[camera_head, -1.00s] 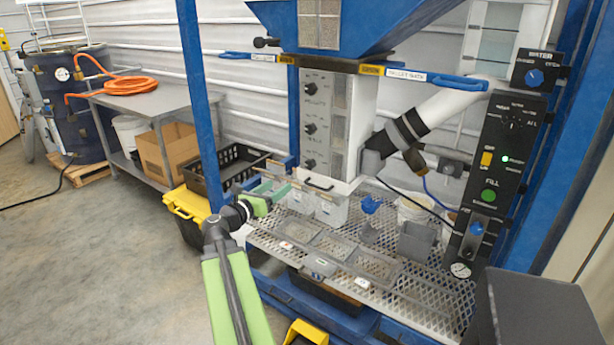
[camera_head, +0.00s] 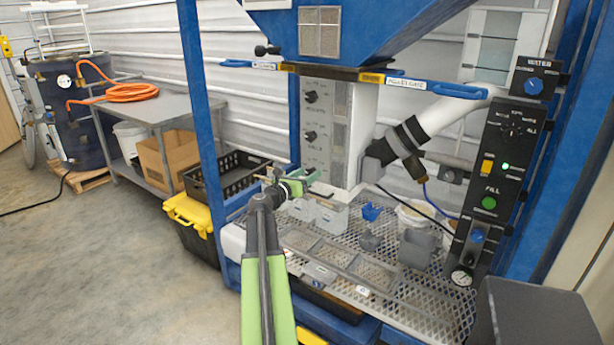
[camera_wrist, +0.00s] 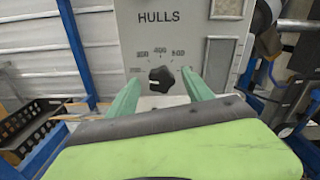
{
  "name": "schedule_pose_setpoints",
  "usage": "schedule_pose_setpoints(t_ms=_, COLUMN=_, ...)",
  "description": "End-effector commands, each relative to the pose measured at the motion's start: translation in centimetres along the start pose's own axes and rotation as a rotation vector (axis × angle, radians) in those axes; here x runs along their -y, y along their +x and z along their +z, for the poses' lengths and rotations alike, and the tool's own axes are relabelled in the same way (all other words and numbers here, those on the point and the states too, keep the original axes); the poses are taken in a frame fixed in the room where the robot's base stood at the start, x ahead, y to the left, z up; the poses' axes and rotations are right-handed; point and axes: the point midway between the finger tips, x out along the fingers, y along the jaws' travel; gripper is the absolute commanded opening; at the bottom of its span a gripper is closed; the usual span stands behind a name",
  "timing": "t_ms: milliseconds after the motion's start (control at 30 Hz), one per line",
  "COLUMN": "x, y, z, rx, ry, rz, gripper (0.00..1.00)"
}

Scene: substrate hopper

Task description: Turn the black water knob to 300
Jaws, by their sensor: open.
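A black knob (camera_wrist: 160,78) is on the grey panel in the wrist view, under the printed word HULLS. A dial scale with small, blurred numbers arcs above it; a pale mark shows on the knob's left side. No water label is readable by this knob. My gripper (camera_wrist: 162,84) is open, its green fingers apart on either side of the knob in the picture; contact cannot be told. In the head view, my gripper (camera_head: 312,184) is before the lower part of the grey panel and hides the lowest knob. The upper knob (camera_head: 311,97) and middle knob (camera_head: 310,136) show above it.
A mesh shelf (camera_head: 415,300) with several bins lies below the panel. A blue post (camera_head: 200,90) stands left of it. A black control box (camera_head: 500,175) and a small box marked WATER (camera_head: 534,77) with a blue knob are at right.

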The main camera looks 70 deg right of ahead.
Motion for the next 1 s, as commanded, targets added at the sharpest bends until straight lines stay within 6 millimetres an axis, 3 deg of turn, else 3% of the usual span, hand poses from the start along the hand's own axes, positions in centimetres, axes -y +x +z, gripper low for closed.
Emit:
schedule_pose_setpoints(t_ms=300, x=0.06, y=0.38, z=-0.01, rx=0.0, ry=0.0, rz=-0.001, gripper=0.59)
schedule_pose_setpoints(t_ms=767, x=0.06, y=0.38, z=-0.01, rx=0.0, ry=0.0, rz=0.0, gripper=0.0)
schedule_pose_setpoints(t_ms=800, x=0.38, y=-0.55, z=-0.08, rx=0.0, ry=0.0, rz=0.001, gripper=0.0)
schedule_pose_setpoints(t_ms=1000, x=-0.1, y=0.15, z=0.01, rx=0.0, ry=0.021, rz=0.002, gripper=0.0)
